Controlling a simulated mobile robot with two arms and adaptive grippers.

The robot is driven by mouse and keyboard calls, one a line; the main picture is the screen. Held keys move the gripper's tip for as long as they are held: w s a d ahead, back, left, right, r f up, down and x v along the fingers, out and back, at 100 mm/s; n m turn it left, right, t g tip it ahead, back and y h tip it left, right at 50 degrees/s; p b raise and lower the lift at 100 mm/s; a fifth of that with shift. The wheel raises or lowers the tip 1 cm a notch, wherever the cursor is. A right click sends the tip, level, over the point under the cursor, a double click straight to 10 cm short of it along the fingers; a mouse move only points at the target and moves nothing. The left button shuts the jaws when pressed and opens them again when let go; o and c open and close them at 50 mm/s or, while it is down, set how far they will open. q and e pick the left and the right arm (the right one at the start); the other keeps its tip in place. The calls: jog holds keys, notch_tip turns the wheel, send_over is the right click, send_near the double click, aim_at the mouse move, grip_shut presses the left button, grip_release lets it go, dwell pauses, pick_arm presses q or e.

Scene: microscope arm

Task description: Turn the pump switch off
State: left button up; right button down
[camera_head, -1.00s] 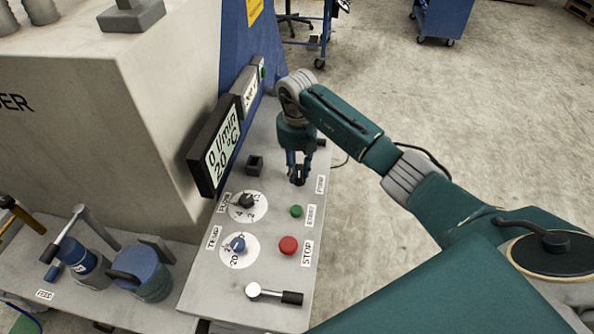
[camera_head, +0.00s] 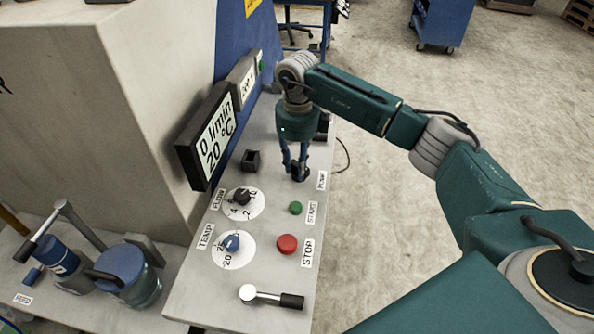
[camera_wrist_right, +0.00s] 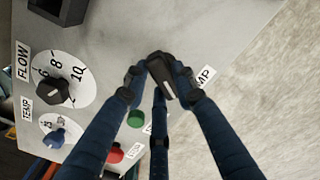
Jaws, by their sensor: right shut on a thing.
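The pump switch is a small black knob that shows between my fingers in the right wrist view (camera_wrist_right: 162,76), beside the partly covered PUMP label (camera_wrist_right: 205,77). My right gripper (camera_head: 299,173) points down at the far right part of the grey control panel (camera_head: 213,286). Its blue fingers with black tips are shut on the switch. In the head view the fingers mostly hide the switch, and the PUMP label (camera_head: 322,181) is to its right. My left gripper is not in view.
The panel also carries the FLOW knob (camera_head: 242,196), the TEMP knob (camera_head: 232,243), a green START button (camera_head: 295,208), a red STOP button (camera_head: 287,244) and a lever (camera_head: 270,296). A display (camera_head: 208,140) reads 0 l/min and 20 °C. Open floor (camera_head: 400,90) lies right.

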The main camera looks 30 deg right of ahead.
jog(key=n+b, duration=0.2)
jog(key=n, duration=0.1)
jog(key=shift+d, duration=0.1)
jog(key=shift+r+n+b, duration=0.1)
jog(key=shift+n+b, duration=0.45)
jog(key=shift+n, duration=0.85)
jog(key=c, duration=1.4)
grip_release()
jog(key=shift+s, duration=0.15)
notch_tip(320, 180, up, 12)
